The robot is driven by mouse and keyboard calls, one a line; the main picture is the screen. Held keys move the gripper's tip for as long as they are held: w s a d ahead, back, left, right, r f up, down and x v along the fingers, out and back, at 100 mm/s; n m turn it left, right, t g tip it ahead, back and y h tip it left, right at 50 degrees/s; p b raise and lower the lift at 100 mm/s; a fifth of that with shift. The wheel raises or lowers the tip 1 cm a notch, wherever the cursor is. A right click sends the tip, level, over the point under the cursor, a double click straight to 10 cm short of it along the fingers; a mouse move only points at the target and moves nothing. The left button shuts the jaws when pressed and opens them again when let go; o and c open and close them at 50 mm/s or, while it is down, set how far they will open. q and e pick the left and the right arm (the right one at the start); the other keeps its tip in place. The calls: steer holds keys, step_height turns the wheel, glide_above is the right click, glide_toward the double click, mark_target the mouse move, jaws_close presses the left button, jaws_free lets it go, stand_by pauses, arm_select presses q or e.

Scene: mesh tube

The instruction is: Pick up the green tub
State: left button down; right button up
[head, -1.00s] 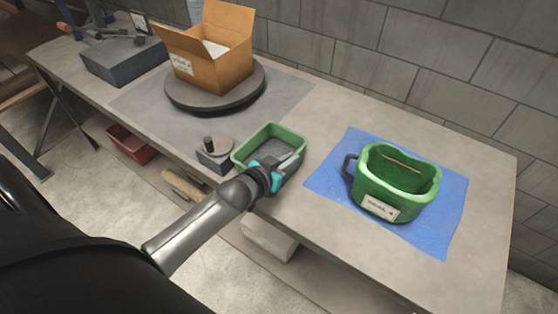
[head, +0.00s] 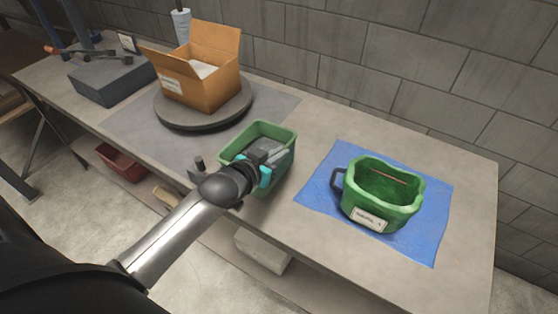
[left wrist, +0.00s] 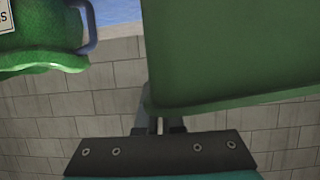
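A rectangular green tub (head: 268,131) is near the front edge of the workbench in the head view. Its plain green wall fills the upper right of the left wrist view (left wrist: 235,50). My left gripper (head: 270,160) is at the tub's near side, and its fingers (left wrist: 158,123) are close together at the tub's edge, shut on it. The tub appears raised a little off the bench. The fingertips' contact is partly hidden. My right gripper is not in view.
A green labelled bucket (head: 375,206) with a dark handle stands on a blue cloth (head: 425,235) to the right. A cardboard box (head: 203,88) sits on a round turntable (head: 190,122) behind left. A small weight (head: 198,165) is left of the tub. A block wall runs behind.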

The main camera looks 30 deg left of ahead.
arm_select(q)
step_height(320, 180, up, 11)
steer(key=p, duration=0.2)
steer(key=shift+r, duration=0.2)
steer(key=shift+r, duration=0.1)
stand_by(0.4)
